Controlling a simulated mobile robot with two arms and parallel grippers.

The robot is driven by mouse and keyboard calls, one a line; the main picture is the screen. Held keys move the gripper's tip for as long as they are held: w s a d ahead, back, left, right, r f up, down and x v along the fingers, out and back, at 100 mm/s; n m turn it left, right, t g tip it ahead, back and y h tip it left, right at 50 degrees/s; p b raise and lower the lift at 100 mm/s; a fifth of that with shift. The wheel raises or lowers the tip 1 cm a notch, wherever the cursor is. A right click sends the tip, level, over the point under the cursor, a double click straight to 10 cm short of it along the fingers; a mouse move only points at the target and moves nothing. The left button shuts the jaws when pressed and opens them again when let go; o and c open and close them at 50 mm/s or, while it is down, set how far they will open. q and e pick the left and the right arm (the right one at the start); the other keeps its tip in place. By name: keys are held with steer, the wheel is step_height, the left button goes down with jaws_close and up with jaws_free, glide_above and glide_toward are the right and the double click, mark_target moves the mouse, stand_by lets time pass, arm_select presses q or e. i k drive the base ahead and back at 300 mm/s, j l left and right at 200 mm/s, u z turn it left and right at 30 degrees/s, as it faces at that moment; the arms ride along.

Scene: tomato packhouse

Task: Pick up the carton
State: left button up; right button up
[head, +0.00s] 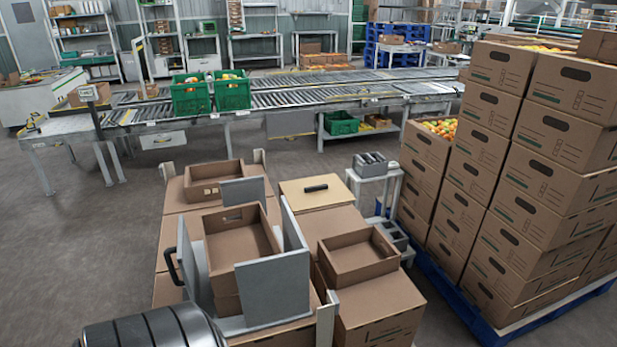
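Several brown cartons could be the one named; I cannot tell which. An open, empty carton (241,249) sits among upright grey plates (272,291) on a stack in the near middle. Another shallow open carton (357,257) rests on a stack to its right. A third open carton (213,182) lies behind, on the left stack. Full cartons (572,91) with hand holes are piled high at the right. Neither of my grippers shows in the head view.
A blue pallet (500,335) bears the right pile. A small grey stand (372,168) is beside it. A roller conveyor (300,92) with green crates (232,92) runs across behind. A black handle (174,266) juts out left of the near stack. The floor at left is clear.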

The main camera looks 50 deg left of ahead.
mark_target(356, 256)
steer(key=u, duration=1.35)
steer(key=i+l, duration=0.05)
